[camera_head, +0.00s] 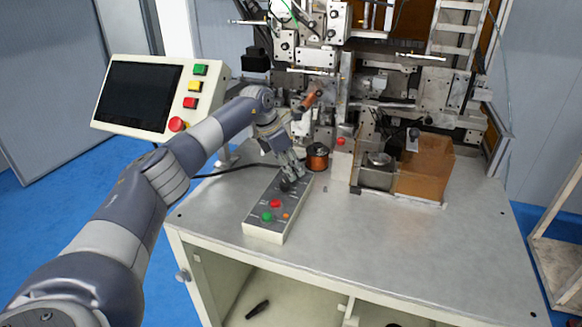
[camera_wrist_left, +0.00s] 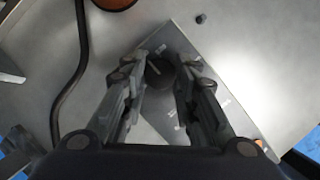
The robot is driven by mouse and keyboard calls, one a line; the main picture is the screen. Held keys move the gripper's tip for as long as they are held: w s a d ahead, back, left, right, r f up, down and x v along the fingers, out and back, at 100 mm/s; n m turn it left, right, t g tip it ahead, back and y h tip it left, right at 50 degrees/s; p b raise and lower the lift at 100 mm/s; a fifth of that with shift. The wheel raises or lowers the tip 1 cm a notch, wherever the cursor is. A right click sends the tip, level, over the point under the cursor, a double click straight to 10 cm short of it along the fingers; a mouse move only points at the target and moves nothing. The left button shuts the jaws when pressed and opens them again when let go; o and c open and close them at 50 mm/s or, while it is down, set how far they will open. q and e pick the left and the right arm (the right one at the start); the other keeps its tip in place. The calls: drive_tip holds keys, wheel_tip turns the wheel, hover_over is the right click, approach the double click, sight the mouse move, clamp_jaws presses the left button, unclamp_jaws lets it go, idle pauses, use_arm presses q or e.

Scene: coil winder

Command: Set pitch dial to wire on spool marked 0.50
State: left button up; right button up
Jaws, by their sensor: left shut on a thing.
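The pitch dial (camera_wrist_left: 160,71) is a dark round knob on the grey top of a control box (camera_head: 262,226). My left gripper (camera_head: 289,184) reaches down over the far end of this box. In the left wrist view its two fingers (camera_wrist_left: 160,85) stand on either side of the dial and are shut on it. The fingers hide most of the dial in the head view. The dial's scale marks are too small to read. A copper-coloured wire spool (camera_head: 317,158) stands on the table just behind the box; no marking on it is legible. My right gripper is not in view.
The box also carries red (camera_head: 275,204) and green (camera_head: 266,217) buttons. A black cable (camera_head: 222,173) runs left from the box. The winding machine (camera_head: 385,85) stands behind, with a monitor panel (camera_head: 150,97) at left. The table's (camera_head: 400,245) front right is clear.

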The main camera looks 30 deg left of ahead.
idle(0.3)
use_arm(q)
drive_tip(key=o, duration=1.1)
drive_tip(key=shift+c, duration=0.2)
drive_tip(key=shift+r, duration=0.1)
drive_tip(key=v, duration=1.2)
drive_tip(key=shift+a, duration=0.1)
